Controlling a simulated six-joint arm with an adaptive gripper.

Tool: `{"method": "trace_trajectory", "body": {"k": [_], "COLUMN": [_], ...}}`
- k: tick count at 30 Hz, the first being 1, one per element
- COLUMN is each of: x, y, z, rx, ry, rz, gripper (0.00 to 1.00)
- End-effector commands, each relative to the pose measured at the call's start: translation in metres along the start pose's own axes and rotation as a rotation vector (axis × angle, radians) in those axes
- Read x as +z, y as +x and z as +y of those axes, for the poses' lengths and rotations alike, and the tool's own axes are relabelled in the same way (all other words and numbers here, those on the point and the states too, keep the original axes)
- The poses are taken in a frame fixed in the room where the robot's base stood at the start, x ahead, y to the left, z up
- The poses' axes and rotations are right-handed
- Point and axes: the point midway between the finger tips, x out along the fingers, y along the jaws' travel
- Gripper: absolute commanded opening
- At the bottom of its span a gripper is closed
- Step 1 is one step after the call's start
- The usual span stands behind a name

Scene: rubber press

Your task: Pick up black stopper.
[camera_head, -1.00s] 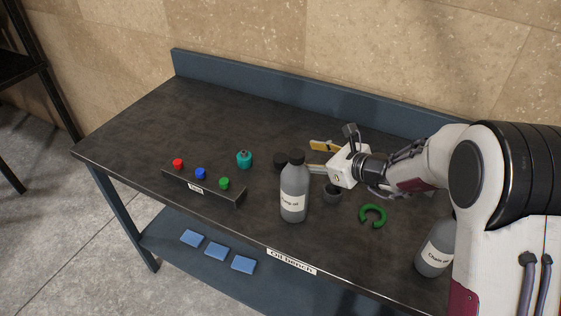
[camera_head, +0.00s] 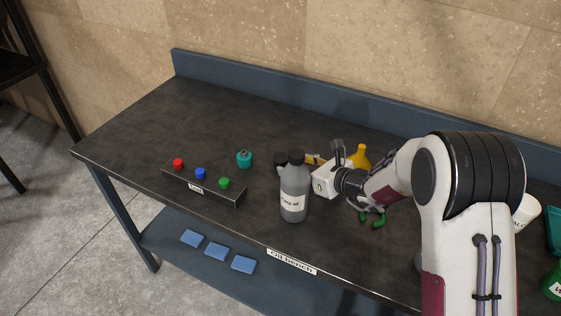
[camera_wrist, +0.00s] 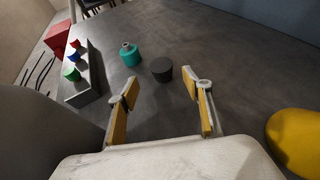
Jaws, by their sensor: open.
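The black stopper (camera_wrist: 162,69) stands upright on the bench top in the wrist view, a short dark tapered cylinder. It is just beyond my open gripper (camera_wrist: 160,90), roughly in line with the gap between the yellow-padded fingers, with nothing held. In the head view the stopper (camera_head: 280,159) shows only partly, behind the cap of the grey pump-oil bottle (camera_head: 294,190). My gripper's fingers are partly hidden there too, low over the bench behind and right of that bottle.
The bottle stands close beside my gripper. A teal container (camera_head: 244,159) sits left of the stopper. A tool rail (camera_head: 205,187) with red, blue and green knobs lies farther left. A yellow object (camera_head: 360,157) and green ring (camera_head: 376,219) are on the right. The bench's back left is clear.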

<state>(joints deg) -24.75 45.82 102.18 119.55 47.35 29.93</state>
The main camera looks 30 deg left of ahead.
Motion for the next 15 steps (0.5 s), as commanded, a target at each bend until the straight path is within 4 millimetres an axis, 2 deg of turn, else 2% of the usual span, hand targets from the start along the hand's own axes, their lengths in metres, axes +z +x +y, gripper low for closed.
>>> {"method": "trace_trajectory", "body": {"k": [9,15], "x": [0.000,-0.001], "y": [0.022,0.024], "z": [0.000,0.000], "rx": [0.001,0.001], "ry": [0.000,0.001], "rz": [0.001,0.001], "gripper": [0.50,0.50]}}
